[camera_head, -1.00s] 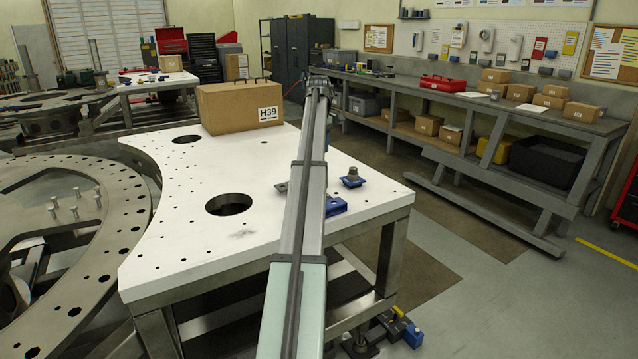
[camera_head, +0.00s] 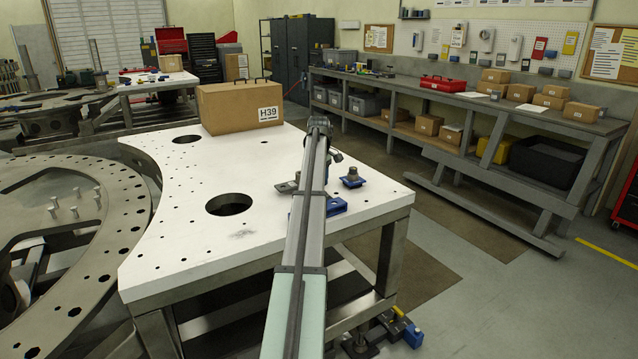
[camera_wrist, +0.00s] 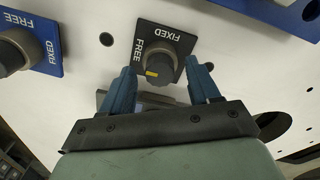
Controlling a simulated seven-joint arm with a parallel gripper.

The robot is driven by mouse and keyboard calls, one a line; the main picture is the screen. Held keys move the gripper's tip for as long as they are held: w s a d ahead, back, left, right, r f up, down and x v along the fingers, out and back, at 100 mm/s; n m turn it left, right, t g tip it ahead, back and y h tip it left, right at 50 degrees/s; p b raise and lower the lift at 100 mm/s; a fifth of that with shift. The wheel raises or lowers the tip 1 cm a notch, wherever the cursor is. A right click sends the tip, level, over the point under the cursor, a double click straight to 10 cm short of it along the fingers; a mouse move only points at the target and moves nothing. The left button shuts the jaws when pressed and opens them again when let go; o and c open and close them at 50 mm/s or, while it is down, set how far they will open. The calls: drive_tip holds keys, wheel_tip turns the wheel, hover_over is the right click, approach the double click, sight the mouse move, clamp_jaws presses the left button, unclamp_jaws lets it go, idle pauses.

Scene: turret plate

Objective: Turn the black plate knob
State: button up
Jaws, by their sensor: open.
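The black plate (camera_wrist: 185,42) shows in the wrist view at top centre, marked FREE and FIXED. Its round grey knob (camera_wrist: 161,67) has a yellow mark on its lower left side. My gripper (camera_wrist: 159,66) is open, with one blue finger to each side of the knob in the picture and clear space between fingers and knob. Contact cannot be seen. In the head view a dark plate with a knob (camera_head: 287,187) shows just left of my arm, partly hidden. My fingers are hidden there behind my arm.
A blue plate (camera_wrist: 50,38) with a similar knob stands left in the wrist view. The white table (camera_head: 190,245) has round holes and carries a blue block (camera_head: 336,206) and a cardboard box (camera_head: 240,107) marked H39. Its front left surface is bare.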

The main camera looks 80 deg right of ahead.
drive_tip(key=c, duration=1.1)
drive_tip(key=shift+o, duration=0.2)
drive_tip(key=m, duration=0.4)
drive_tip(key=shift+m, duration=0.4)
drive_tip(key=m, duration=0.4)
drive_tip(key=shift+m, duration=0.3)
drive_tip(key=m, duration=0.4)
drive_tip(key=shift+m, duration=2.2)
